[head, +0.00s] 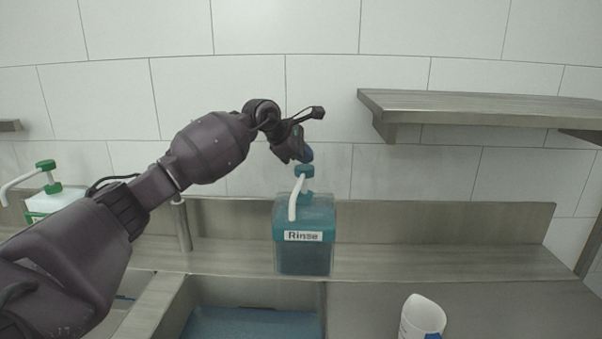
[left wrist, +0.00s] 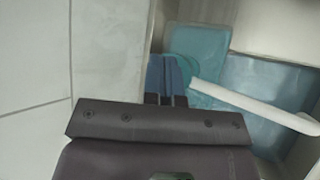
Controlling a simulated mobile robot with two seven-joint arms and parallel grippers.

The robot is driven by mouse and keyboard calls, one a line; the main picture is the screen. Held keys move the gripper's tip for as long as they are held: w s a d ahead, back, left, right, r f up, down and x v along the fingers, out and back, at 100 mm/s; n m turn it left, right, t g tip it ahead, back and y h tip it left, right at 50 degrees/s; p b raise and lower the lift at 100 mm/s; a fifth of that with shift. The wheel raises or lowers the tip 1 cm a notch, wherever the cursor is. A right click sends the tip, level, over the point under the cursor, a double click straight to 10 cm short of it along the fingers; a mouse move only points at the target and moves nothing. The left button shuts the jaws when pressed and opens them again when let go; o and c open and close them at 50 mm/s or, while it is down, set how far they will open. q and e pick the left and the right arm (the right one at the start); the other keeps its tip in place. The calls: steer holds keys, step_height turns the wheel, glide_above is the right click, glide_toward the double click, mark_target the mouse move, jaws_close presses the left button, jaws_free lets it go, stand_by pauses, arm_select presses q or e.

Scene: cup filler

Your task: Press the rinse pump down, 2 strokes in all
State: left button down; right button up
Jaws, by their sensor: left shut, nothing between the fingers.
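The rinse pump stands on the steel counter: a teal bottle labelled "Rinse" (head: 304,255) with a teal pump head (head: 304,171) and a white spout (head: 292,204) bending down at its front left. The bottle's top also shows in the left wrist view (left wrist: 198,45), with the white spout (left wrist: 250,105) reaching right. My left gripper (head: 307,154) is shut and empty, fingers pointing down just above the pump head. In the left wrist view its blue fingertips (left wrist: 165,76) cover the pump head. I cannot tell whether they touch it. My right gripper is not in view.
A green-topped pump bottle (head: 50,190) stands at the far left, partly behind my left arm. A sink basin (head: 175,305) lies in front of the rinse bottle. A steel shelf (head: 480,106) juts from the wall at the upper right.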

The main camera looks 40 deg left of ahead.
arm_select(q)
steer(key=shift+r+p, duration=0.95)
steer(key=shift+r, duration=1.45)
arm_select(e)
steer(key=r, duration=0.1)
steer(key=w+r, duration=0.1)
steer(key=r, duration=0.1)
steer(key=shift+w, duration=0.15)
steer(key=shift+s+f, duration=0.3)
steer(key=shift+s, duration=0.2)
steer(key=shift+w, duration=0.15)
